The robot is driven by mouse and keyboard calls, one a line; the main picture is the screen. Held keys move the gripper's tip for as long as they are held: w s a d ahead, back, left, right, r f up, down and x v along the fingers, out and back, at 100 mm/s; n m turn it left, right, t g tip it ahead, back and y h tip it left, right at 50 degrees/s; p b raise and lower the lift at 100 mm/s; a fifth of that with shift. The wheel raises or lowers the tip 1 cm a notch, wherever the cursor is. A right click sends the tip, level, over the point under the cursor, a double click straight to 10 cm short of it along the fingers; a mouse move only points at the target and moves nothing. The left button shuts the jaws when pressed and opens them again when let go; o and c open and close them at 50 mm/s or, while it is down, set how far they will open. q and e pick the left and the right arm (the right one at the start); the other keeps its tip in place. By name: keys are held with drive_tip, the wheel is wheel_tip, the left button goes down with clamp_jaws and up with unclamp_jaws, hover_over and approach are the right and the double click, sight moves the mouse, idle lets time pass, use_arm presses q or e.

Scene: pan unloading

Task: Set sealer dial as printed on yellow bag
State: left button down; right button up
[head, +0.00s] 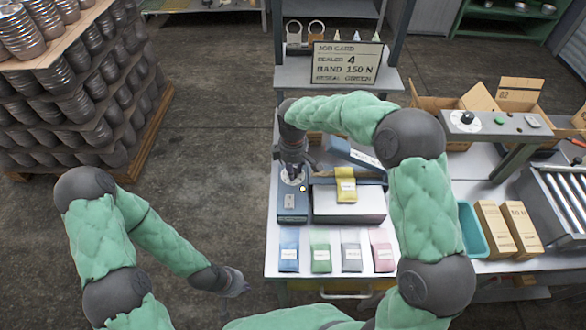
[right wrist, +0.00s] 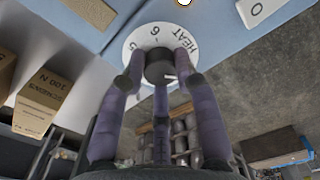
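The yellow bag (head: 346,190) lies on the pale bed of the blue sealer (head: 291,213); its label print is too small to read. The sealer's dial (head: 284,178) is at the left end of the sealer, partly hidden by my right gripper (head: 292,168). In the right wrist view the white dial face (right wrist: 134,42) shows HEAT, 6 and a partly hidden 5. Its dark knob (right wrist: 159,66) sits between my right gripper's curled fingers; firm contact cannot be made out. My left gripper (head: 236,288) hangs left of the table, away from everything, its opening unclear.
A job card (head: 347,62) reads sealer 4, band 150 N, reseal green. Blue, green (head: 320,252), grey and pink bags line the table's front. A teal tray (head: 470,230) and brown cartons (head: 520,228) stand right.

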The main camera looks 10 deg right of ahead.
clamp_jaws()
drive_tip(key=shift+m, duration=0.3)
drive_tip(key=m, duration=0.4)
drive_tip(key=shift+m+p, duration=0.3)
drive_tip(key=shift+m, duration=0.1)
drive_tip(key=m, duration=0.9)
drive_tip(key=shift+m, duration=0.4)
drive_tip(key=shift+m+b, duration=0.4)
drive_tip(key=shift+m, duration=1.8)
